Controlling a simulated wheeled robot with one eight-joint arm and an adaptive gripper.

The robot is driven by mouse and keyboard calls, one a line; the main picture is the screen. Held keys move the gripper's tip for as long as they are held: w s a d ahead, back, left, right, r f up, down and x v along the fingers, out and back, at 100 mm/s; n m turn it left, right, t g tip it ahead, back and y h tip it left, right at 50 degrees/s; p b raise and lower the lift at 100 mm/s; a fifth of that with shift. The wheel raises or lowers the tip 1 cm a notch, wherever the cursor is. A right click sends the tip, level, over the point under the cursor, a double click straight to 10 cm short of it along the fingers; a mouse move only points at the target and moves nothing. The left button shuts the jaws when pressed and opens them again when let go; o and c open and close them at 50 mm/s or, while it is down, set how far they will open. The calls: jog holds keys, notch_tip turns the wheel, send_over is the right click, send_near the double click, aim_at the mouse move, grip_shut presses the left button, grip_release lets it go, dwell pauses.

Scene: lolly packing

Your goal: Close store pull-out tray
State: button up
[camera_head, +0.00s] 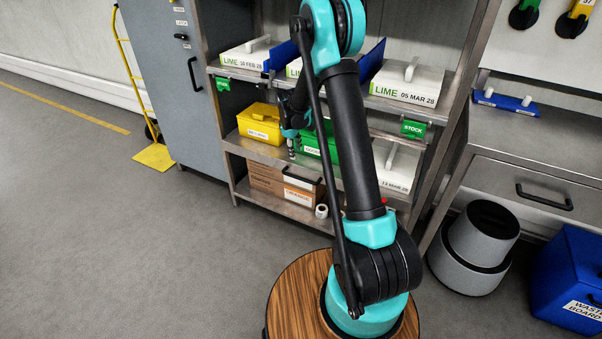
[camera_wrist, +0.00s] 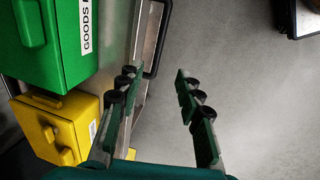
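The metal pull-out tray (camera_head: 250,150) is at the middle level of the steel rack in the head view, carrying a yellow box (camera_head: 260,123) and a green box (camera_head: 331,152). In the wrist view, the tray's metal front (camera_wrist: 141,62) runs along the left, with a black bar handle (camera_wrist: 161,42) beyond my fingertips. The green box (camera_wrist: 55,40) and yellow box (camera_wrist: 60,128) also show there. My gripper (camera_wrist: 156,74) is open with nothing between its fingers. Its left finger overlaps the tray front in view; contact cannot be told. My arm hides part of the tray in the head view.
White LIME boxes (camera_head: 405,84) stand on the rack's upper level. Cardboard boxes (camera_head: 272,182) are on the bottom level. A grey cabinet (camera_head: 170,90) stands left, and a steel bench (camera_head: 530,140) and blue waste box (camera_head: 570,275) right. Open floor (camera_head: 110,230) lies left.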

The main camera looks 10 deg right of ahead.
aim_at(299, 177)
jog(key=w+f, duration=0.1)
jog(key=f, duration=0.4)
jog(key=d+f, duration=0.1)
jog(key=f, duration=0.5)
jog(key=w+d+f, duration=0.1)
jog(key=f, duration=0.4)
jog(key=shift+w+f, duration=0.25)
jog(key=shift+w, duration=0.05)
grip_shut()
